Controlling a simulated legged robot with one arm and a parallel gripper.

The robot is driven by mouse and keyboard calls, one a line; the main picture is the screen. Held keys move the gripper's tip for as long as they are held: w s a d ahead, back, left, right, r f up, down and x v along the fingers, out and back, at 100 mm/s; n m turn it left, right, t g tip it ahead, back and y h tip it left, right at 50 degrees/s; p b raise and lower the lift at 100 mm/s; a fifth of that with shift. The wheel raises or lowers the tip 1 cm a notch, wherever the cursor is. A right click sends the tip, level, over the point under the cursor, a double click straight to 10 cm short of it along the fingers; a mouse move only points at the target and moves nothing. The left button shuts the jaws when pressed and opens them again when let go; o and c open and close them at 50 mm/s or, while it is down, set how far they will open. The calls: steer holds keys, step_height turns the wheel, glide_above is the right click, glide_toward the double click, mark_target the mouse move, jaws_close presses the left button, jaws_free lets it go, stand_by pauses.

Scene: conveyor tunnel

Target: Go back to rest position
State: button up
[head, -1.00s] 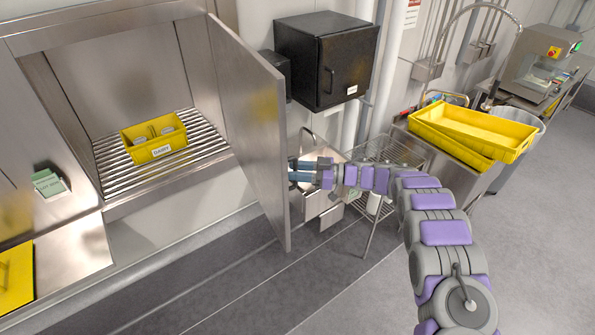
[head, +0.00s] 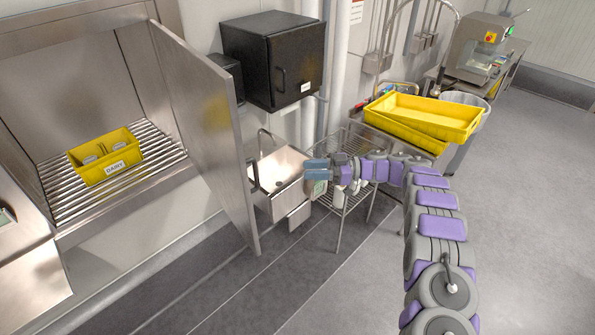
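My gripper (head: 316,168) is at the end of my purple and grey arm, right of the open metal door (head: 205,135) and apart from it. It is in front of the sink and wire rack. Its two blue-grey fingers show side-on, one above the other, and I cannot tell the gap between them for sure. I see nothing clearly held. The conveyor tunnel (head: 75,75) stands open at the left, with a yellow crate labelled DAIRY (head: 105,157) on its rollers (head: 160,152).
A steel sink (head: 280,168) and wire rack (head: 345,208) stand behind my gripper. A black cabinet (head: 290,62) hangs on the wall. Yellow trays (head: 425,112) sit on a counter at the right. The grey floor (head: 530,220) is clear at the right.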

steer(key=shift+d, duration=0.4)
steer(key=shift+d, duration=0.1)
